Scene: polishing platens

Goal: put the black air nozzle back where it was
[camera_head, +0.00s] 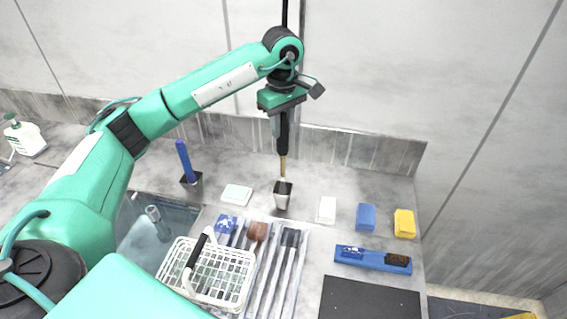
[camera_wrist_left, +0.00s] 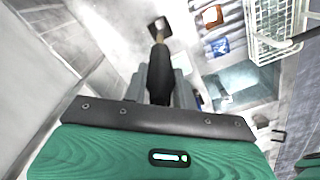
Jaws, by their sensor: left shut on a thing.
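The black air nozzle (camera_head: 284,135) hangs upright with its thin brass-coloured tip pointing down. It also shows in the left wrist view (camera_wrist_left: 160,75). My left gripper (camera_head: 275,122) is shut on its black body, with the grey fingers on either side of it (camera_wrist_left: 161,88). A small holder cup (camera_head: 282,197), dark at the top and pale on the front, stands on the counter right below the tip. The cup also shows in the left wrist view (camera_wrist_left: 160,26). The tip meets the cup's mouth in the head view; I cannot tell whether it is inside. My right gripper is out of view.
A blue-handled tool (camera_head: 184,158) stands in a dark cup to the left. A pale green block (camera_head: 237,194), white block (camera_head: 326,210), blue block (camera_head: 365,217) and yellow block (camera_head: 404,223) lie around. In front are a white basket (camera_head: 235,285), a sink (camera_head: 140,238) and a black mat (camera_head: 370,301).

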